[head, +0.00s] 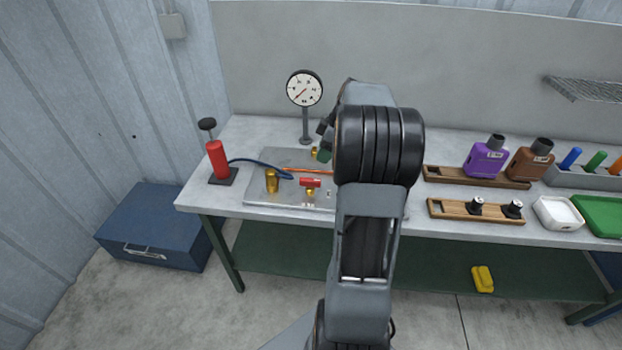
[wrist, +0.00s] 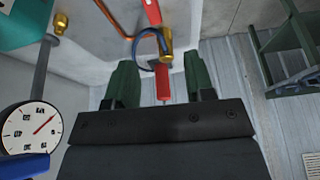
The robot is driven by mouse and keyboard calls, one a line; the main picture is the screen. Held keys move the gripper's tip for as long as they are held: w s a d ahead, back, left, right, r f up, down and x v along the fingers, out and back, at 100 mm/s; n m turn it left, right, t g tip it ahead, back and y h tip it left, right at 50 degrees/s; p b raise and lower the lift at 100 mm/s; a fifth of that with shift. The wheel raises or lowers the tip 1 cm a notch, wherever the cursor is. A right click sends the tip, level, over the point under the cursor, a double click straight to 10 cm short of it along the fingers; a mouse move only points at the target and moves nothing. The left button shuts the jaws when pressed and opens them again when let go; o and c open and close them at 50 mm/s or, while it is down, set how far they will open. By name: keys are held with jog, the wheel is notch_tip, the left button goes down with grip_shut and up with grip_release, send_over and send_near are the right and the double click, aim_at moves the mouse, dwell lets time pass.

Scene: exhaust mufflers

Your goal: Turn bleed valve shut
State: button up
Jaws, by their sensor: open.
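The bleed valve, with a red handle (head: 311,182) on a small brass body, sits on a steel plate (head: 262,204) on the bench; the handle lies roughly crosswise in the head view. A red handle (wrist: 152,12), apparently the same one, is cut by the top edge in the wrist view.
A brass cylinder (head: 272,181), a copper pipe (head: 308,172) and a blue hose (head: 258,163) lie close to the valve. A red pump (head: 217,160) stands left and a dial gauge (head: 304,88) behind. Bottles (head: 485,157) and trays fill the right.

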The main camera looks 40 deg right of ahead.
aim_at(311, 179)
jog(key=shift+n, duration=0.3)
jog(key=x, duration=0.4)
jog(key=d+p+x, duration=0.1)
jog(key=x, duration=0.8)
jog(key=shift+w+f+p, duration=0.15)
jog(key=shift+f+p, duration=0.2)
jog(key=shift+f, duration=0.2)
jog(key=shift+c, duration=0.3)
